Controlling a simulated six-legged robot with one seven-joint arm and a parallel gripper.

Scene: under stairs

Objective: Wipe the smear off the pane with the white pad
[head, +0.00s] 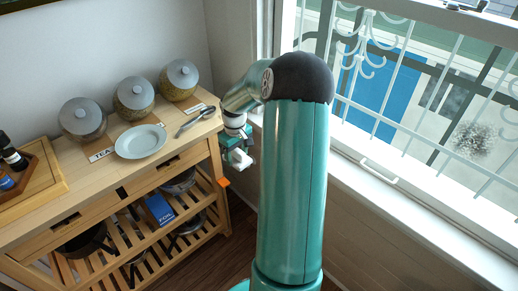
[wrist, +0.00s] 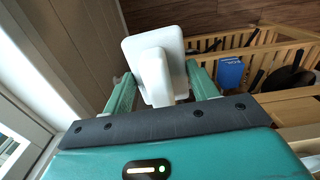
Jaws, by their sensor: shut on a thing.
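The white pad (wrist: 135,47) has a block-like handle, and my gripper (wrist: 160,86) is shut on that handle, with a green finger on each side. In the head view the pad (head: 240,159) hangs in my gripper (head: 236,146) beside the right end of the wooden sideboard, below its top. The smear (head: 475,140) is a grey speckled patch on the right part of the window pane (head: 440,105). My gripper and the pad are well apart from the pane, to its left. My arm stands between them in the head view.
The window has a white sill (head: 375,200) and a handle (head: 379,172). White bars show behind the glass.

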